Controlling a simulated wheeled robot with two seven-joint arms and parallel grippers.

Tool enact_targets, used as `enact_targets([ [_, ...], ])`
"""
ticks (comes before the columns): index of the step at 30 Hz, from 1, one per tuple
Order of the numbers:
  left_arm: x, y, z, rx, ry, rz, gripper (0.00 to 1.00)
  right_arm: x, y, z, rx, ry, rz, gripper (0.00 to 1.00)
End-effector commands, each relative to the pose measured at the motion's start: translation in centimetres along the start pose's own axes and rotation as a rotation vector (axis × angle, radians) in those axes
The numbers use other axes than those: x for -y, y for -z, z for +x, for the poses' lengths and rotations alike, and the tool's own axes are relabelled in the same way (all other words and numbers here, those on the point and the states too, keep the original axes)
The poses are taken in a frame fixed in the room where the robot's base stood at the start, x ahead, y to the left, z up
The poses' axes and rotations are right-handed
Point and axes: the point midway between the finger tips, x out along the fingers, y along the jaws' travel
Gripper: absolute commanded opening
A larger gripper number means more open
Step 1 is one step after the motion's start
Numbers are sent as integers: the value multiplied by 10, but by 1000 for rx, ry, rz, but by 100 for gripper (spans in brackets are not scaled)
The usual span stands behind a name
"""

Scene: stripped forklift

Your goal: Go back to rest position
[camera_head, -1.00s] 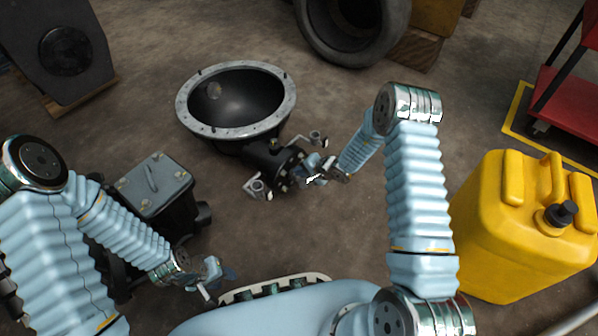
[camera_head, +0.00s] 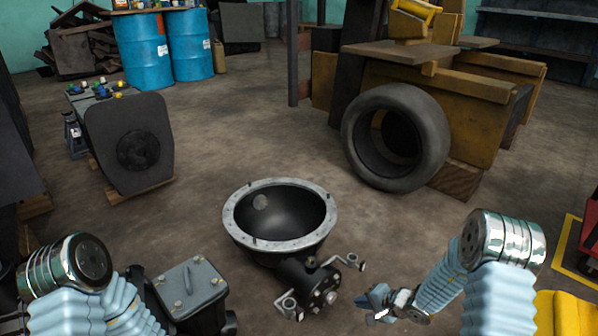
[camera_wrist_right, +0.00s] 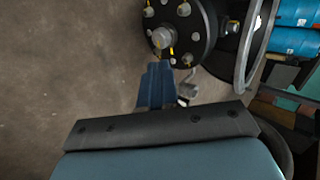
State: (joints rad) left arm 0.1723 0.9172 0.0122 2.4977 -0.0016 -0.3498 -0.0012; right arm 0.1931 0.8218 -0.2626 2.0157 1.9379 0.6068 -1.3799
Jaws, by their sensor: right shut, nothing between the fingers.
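My right gripper (camera_head: 379,297) is shut and empty, held to the right of a dark bowl-shaped housing (camera_head: 246,243) with a grey flanged rim. It is apart from the housing's bolted end (camera_head: 323,298) and its small metal fittings. In the right wrist view the closed blue fingers (camera_wrist_right: 158,86) point toward a bolted round flange (camera_wrist_right: 180,30), with bare floor beside them. My left arm shows at the lower left in the head view, but its gripper is outside the frame.
A grey-lidded dark box (camera_head: 190,287) stands at the lower left. A yellow can (camera_head: 566,313) is at the lower right. A large tyre (camera_head: 396,138) leans by wooden blocks. Blue barrels (camera_head: 190,45) stand far back. The middle floor is open.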

Motion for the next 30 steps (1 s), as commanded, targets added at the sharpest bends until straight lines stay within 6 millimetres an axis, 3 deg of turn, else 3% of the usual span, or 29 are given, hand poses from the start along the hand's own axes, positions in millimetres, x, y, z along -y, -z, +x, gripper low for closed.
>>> enact_targets([
  [2, 0, 0, 0, 0, 0, 0, 43, -10, -17, 2, 48, -40, 0, 0],
  [5, 0, 0, 0, 0, 0, 0, 43, -38, -62, 2, 174, -163, -16, 0],
  [9, 0, 0, 0, 0, 0, 0, 43, -98, -137, -17, 359, -427, -113, 0],
  [12, 0, 0, 0, 0, 0, 0, 43, -130, -168, -33, 412, -562, -240, 0],
  [15, 0, 0, 0, 0, 0, 0, 43, -144, -186, -40, 413, -611, -368, 0],
  [20, 0, 0, 0, 0, 0, 0, 43, -142, -209, -40, 391, -556, -531, 0],
  [24, 0, 0, 0, 0, 0, 0, 43, -123, -238, -36, 385, -422, -622, 0],
  [25, -8, 0, -22, 2, 0, 0, 43, -106, -235, -52, 381, -427, -618, 0],
  [30, -28, -1, -69, 3, -1, 6, 43, -70, -237, -86, 384, -431, -620, 0],
])
